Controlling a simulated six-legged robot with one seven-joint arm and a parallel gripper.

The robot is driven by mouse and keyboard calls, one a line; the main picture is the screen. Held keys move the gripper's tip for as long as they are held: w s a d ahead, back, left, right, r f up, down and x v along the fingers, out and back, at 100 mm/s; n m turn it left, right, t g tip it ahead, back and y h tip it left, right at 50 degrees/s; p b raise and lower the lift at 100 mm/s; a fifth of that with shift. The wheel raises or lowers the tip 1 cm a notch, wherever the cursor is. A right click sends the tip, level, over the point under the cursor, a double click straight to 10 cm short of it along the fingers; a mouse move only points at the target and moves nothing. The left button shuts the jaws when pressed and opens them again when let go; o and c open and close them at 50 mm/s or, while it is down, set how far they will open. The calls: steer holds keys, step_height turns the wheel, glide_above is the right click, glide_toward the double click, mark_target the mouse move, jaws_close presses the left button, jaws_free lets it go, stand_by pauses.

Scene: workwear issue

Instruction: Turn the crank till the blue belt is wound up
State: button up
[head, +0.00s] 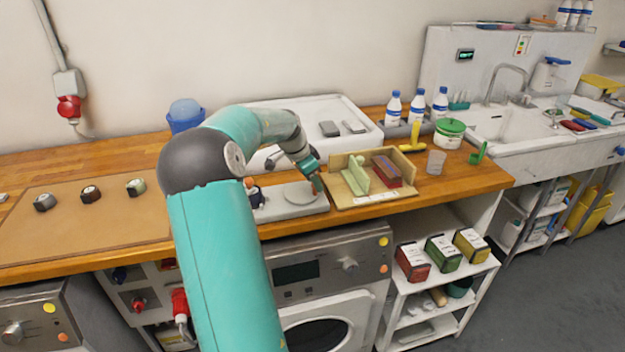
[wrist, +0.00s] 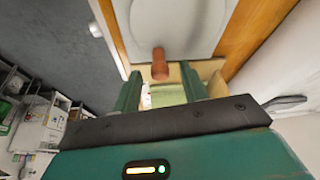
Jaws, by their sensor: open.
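The crank device is a pale grey base (head: 270,214) with a round light disc (head: 298,194) on top, on the wooden counter. In the wrist view, the disc (wrist: 172,22) fills the top, and a reddish-brown crank knob (wrist: 160,66) stands at its edge. My gripper (head: 317,184) is over the right side of the disc. In the wrist view, my gripper (wrist: 160,74) is open, with its fingers on either side of the knob and gaps visible. A small dark blue item (head: 257,197) at the device's left end may be the belt; my arm partly hides it.
A wooden tray (head: 345,203) with green and red blocks stands close to the right of the device. A white basin (head: 345,112) is behind. A clear cup (head: 436,162) and a green-lidded tub (head: 449,134) are farther right. A brown board (head: 85,218) with several knobs lies left.

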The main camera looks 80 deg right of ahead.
jaws_close()
steer(key=shift+d+n, duration=0.1)
steer(key=shift+n, duration=0.2)
steer(key=n, duration=0.1)
steer(key=d+n+t, duration=0.1)
steer(key=n, duration=0.1)
steer(key=n+t+h, duration=0.1)
steer(key=n, duration=0.1)
steer(key=shift+d, duration=0.35)
steer(key=n, duration=0.1)
steer(key=d+n+t, duration=0.1)
steer(key=n, duration=0.1)
steer(key=shift+w+n, duration=0.2)
steer(key=shift+n, duration=0.1)
steer(key=shift+w+d+n+t, duration=0.2)
steer(key=shift+n+t, duration=0.15)
steer(key=shift+n, duration=0.35)
steer(key=shift+w+d+n+t, duration=0.15)
steer(key=shift+n+t, duration=0.2)
steer(key=shift+n, duration=0.35)
jaws_free()
